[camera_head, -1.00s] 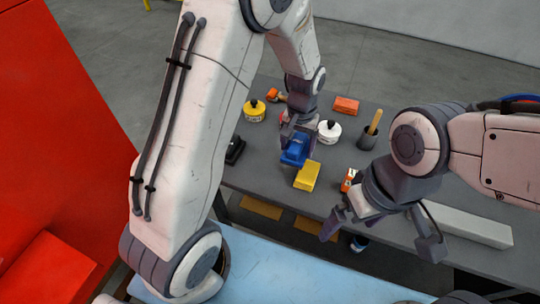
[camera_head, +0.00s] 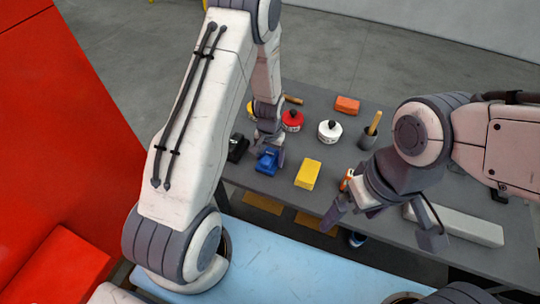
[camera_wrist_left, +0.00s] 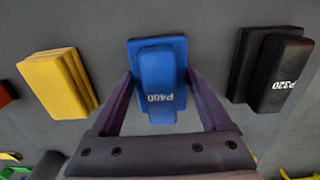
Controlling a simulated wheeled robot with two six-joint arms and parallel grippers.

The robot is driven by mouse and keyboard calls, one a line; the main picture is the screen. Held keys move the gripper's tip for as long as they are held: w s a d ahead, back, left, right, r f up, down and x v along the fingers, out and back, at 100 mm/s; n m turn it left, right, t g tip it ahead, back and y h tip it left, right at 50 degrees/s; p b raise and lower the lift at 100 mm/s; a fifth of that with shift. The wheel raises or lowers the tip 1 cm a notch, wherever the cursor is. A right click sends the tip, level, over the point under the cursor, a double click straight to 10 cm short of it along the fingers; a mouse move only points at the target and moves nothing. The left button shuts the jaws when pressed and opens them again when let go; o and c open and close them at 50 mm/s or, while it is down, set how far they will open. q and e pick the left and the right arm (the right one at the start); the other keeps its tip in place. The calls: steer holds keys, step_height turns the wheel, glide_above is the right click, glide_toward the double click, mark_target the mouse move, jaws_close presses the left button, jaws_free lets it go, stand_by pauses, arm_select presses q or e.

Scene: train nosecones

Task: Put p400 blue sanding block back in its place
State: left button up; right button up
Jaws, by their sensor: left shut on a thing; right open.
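The p400 blue sanding block (camera_head: 267,161) is at the front part of the grey table, between a black block (camera_head: 237,147) and a yellow block (camera_head: 307,174). The left wrist view shows the blue block (camera_wrist_left: 158,82) with its white P400 label. My left gripper (camera_head: 268,143) points down and is shut on the blue block, one finger on each side. Whether the block touches the table is hard to tell. In the left wrist view the black block (camera_wrist_left: 272,70) reads P320. My right gripper (camera_head: 385,226) is open and empty, above the table's front edge.
A red-topped pot (camera_head: 292,121), a white pot (camera_head: 330,132), an orange block (camera_head: 347,105) and a dark cup (camera_head: 367,137) stand behind. A long pale bar (camera_head: 460,225) lies at right. A light blue surface (camera_head: 290,265) is in front.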

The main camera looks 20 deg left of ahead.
mark_target(270, 154)
arm_select(q)
steer(key=shift+f, duration=0.2)
steer(key=o, duration=1.4)
steer(key=shift+r, duration=0.1)
steer(key=shift+r, duration=0.25)
steer(key=shift+w+r, duration=0.1)
steer(key=shift+r, duration=0.3)
step_height(270, 154, up, 11)
steer(key=b, duration=0.2)
steer(key=shift+b, duration=0.4)
